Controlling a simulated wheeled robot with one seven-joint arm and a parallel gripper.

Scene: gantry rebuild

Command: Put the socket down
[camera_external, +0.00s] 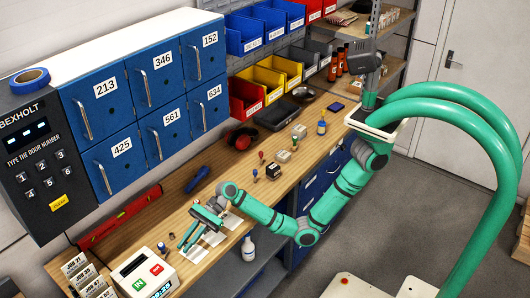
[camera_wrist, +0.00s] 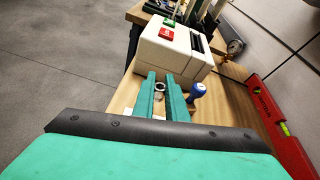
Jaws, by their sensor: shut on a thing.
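My gripper (camera_external: 182,243) is low over the wooden bench, by the white box with buttons, in the external view. In the wrist view its two green fingers (camera_wrist: 160,80) point toward that box and are shut on a small metal ring-shaped piece, the socket (camera_wrist: 160,87). Its round open end faces the camera. The socket cannot be made out in the external view. I cannot tell whether it touches the bench (camera_wrist: 127,91).
The white box (camera_external: 145,273) with red and green buttons stands just beyond the fingers. A blue-topped item (camera_wrist: 197,89) stands close right of them in the wrist view. A red level (camera_external: 120,215) lies along the wall.

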